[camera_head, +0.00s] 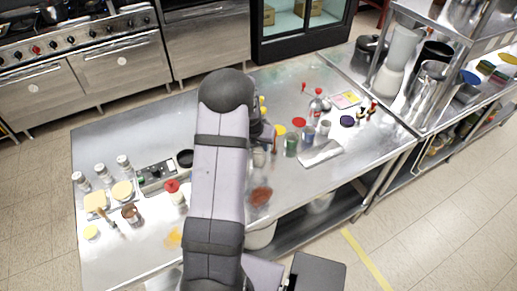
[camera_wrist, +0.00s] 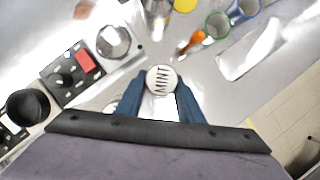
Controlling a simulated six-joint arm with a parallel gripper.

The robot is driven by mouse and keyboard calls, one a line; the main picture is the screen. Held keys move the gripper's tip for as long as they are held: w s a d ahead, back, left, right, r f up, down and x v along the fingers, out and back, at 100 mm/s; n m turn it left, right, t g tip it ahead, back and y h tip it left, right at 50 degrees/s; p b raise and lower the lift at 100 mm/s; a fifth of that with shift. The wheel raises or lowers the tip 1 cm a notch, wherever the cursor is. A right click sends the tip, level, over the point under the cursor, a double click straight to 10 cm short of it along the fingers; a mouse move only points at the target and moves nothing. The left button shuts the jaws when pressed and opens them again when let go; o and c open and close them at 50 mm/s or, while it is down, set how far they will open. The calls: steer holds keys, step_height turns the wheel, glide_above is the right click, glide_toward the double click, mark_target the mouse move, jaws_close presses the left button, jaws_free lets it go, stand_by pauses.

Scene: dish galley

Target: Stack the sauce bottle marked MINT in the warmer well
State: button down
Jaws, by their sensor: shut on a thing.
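In the wrist view, my gripper (camera_wrist: 160,100) has two blue fingers shut on the sides of a bottle. Its round pale top (camera_wrist: 161,78) is marked MINT and faces the camera. How far its base is above the counter cannot be told. Up and left of it is a round silver opening (camera_wrist: 113,42) beside a control panel with black knobs and a red patch (camera_wrist: 70,72); this looks like the warmer well, apart from the bottle. In the head view my arm hides the fingers and this area.
A black pot (camera_wrist: 27,107) stands left of the panel. A green-rimmed cup (camera_wrist: 217,25), a blue cup (camera_wrist: 243,8) and an orange spoon (camera_wrist: 192,41) are at upper right. A flat pale cloth or tray (camera_head: 320,153) lies right of the cups.

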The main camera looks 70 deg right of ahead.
step_height(320, 180, up, 10)
steer(key=b, duration=0.3)
steer(key=w+d+r+b, duration=0.1)
steer(key=w+d+b, duration=0.45)
steer(key=w, duration=0.45)
step_height(320, 180, down, 10)
steer(key=p, duration=0.3)
steer(key=shift+d+r+p, duration=0.15)
steer(key=shift+p, duration=0.25)
stand_by(0.4)
steer(key=shift+f, duration=0.35)
steer(key=c, duration=1.2)
jaws_free()
